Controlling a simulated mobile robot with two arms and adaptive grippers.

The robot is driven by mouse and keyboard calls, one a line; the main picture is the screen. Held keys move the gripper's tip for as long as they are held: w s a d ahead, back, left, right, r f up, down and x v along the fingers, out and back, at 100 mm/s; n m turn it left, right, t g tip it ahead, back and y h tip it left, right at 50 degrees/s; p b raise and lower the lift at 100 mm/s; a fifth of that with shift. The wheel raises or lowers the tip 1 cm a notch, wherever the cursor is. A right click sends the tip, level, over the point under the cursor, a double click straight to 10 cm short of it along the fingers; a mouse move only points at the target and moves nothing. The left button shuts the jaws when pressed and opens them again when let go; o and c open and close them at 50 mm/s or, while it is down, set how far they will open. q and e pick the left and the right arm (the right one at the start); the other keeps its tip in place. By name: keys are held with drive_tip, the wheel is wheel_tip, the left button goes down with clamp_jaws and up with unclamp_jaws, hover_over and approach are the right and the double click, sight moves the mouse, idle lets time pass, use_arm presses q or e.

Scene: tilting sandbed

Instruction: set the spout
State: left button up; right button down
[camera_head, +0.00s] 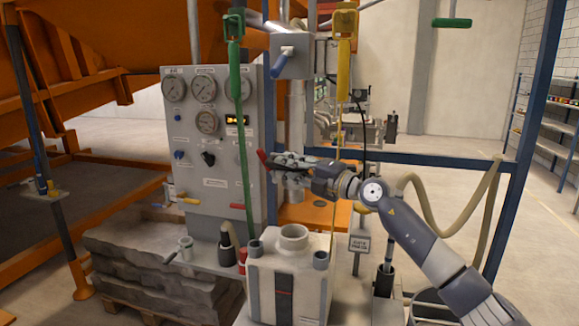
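A grey vertical spout pipe (296,118) hangs below a grey valve body (293,62) with a blue handle (281,62). My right gripper (285,165) comes in from the right at the lower part of the pipe. Its fingers overlap the pipe and a grey fitting there, so I cannot tell whether they are open or shut. A red lever (263,158) sticks out just left of the fingertips; whether they touch it is unclear. Below stands a white container (289,283) with a round open neck (293,236), apart from the gripper. My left gripper is not in view.
A grey gauge panel (212,180) stands close on the left. Green (236,85) and yellow (343,70) pull handles hang beside the pipe. A blue frame bar (425,161) crosses behind my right arm, near a beige hose (432,222). Stacked grey sacks (150,262) lie lower left.

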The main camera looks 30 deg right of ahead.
wheel_tip(320, 180, down, 13)
drive_tip(key=b, duration=0.7)
drive_tip(key=c, duration=1.5)
unclamp_jaws()
drive_tip(key=shift+r, duration=0.15)
drive_tip(key=shift+v, duration=6)
